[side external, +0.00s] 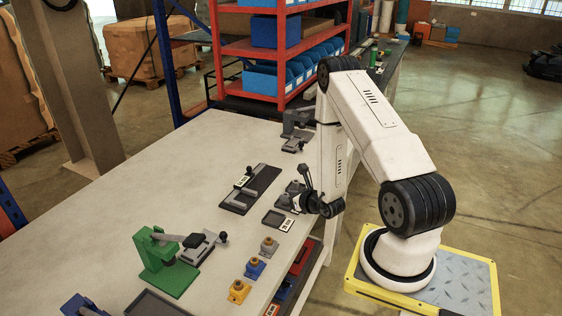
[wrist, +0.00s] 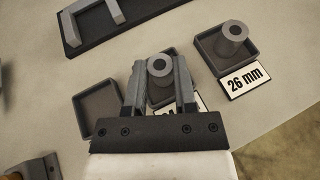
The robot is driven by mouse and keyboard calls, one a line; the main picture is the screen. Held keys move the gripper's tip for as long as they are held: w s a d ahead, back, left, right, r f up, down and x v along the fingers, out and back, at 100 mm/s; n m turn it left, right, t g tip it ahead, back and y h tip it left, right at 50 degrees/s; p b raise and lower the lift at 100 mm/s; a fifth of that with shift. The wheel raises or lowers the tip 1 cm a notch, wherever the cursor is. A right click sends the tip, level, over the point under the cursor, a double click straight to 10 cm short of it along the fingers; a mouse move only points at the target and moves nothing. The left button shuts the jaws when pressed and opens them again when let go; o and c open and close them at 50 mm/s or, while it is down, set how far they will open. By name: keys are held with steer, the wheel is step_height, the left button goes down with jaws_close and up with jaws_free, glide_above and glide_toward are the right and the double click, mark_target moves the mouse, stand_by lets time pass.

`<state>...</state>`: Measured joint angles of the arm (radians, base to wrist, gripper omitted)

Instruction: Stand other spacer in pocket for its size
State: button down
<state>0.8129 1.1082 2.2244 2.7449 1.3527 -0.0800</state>
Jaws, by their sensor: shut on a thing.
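My gripper (wrist: 160,74) is shut on a grey cylindrical spacer (wrist: 160,77) with a hole through it, seen nearly end-on in the wrist view. A dark square pocket (wrist: 152,92) lies beneath it, largely hidden by the fingers and spacer; its label (wrist: 196,103) is partly covered. I cannot tell whether the spacer touches the pocket floor. Another grey spacer (wrist: 233,40) stands upright in the pocket labelled "26 mm" (wrist: 246,80) to the right. An empty pocket (wrist: 98,112) lies on the left. In the side view my gripper (side external: 308,200) is low over the table edge.
A dark plate with a grey bracket (side external: 252,188) lies behind the pockets. A green fixture (side external: 163,258) and small blocks, blue (side external: 255,268) and yellow (side external: 238,291), stand towards the front. The table's left part (side external: 120,200) is clear.

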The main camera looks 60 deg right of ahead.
steer(key=shift+f, duration=0.1)
steer(key=shift+c, duration=2.1)
jaws_free()
steer(key=v, duration=1.2)
steer(key=shift+a, duration=0.1)
